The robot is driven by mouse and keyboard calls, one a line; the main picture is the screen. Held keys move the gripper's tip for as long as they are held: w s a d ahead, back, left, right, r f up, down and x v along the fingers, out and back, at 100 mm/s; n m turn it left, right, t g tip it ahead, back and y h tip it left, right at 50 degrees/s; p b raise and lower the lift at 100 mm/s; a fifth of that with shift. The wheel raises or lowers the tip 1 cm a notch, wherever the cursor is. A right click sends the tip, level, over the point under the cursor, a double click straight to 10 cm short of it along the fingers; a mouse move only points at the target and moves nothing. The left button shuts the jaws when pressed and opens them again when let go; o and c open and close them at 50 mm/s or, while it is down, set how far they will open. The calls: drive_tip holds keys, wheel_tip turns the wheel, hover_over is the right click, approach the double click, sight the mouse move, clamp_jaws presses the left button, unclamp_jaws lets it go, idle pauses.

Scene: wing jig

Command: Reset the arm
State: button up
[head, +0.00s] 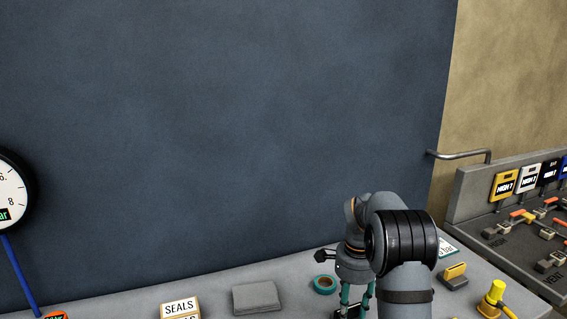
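My arm reaches up from the bottom right in the head view and bends down to my gripper (355,297), which points down over the grey worktop (225,288). Two teal finger parts show a little apart below the wrist. Their tips run to the bottom edge of the picture, where a small dark shape shows by them. I cannot tell whether the fingers are open or shut on something.
Beside my gripper lies a teal tape ring (324,284). Left are a grey pad (256,298) and a SEALS sign (180,307). Right are a yellow-topped block (455,276), a yellow knob piece (495,297) and a switch panel (525,225). A gauge (12,192) is far left.

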wheel_tip(320, 180, up, 11)
wheel_tip(320, 180, down, 12)
drive_tip(key=shift+s+r, duration=0.1)
drive_tip(key=shift+r, duration=0.15)
drive_tip(key=shift+f+n+p, duration=0.1)
drive_tip(key=shift+n+p, duration=0.8)
drive_tip(key=shift+n, duration=0.3)
drive_tip(key=shift+f, duration=0.1)
